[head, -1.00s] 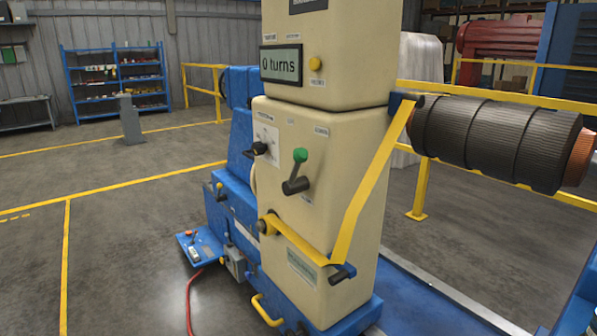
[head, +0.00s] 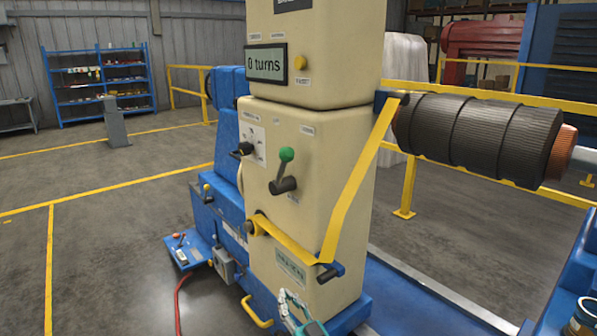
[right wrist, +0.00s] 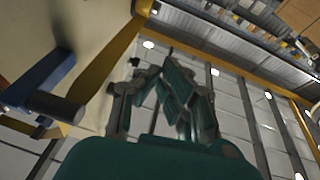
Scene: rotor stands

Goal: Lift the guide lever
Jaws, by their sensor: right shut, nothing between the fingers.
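The cream machine (head: 300,150) has a lever with a green knob (head: 286,154) standing up from a black hub on its front. Lower right, a short blue arm with a dark roller (head: 328,273) carries a yellow band (head: 350,205); I cannot tell which of these is called the guide lever. My right gripper (head: 290,300) is at the bottom edge of the head view, below the roller and apart from it. In the right wrist view its teal and grey fingers (right wrist: 165,85) are shut and empty, with the roller (right wrist: 45,100) at left. My left gripper is out of view.
A black ribbed roll (head: 480,135) sticks out to the right of the machine. A small blue pedal plate (head: 184,251) with a red cable lies at left. A blue unit with a jar (head: 584,318) stands at lower right.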

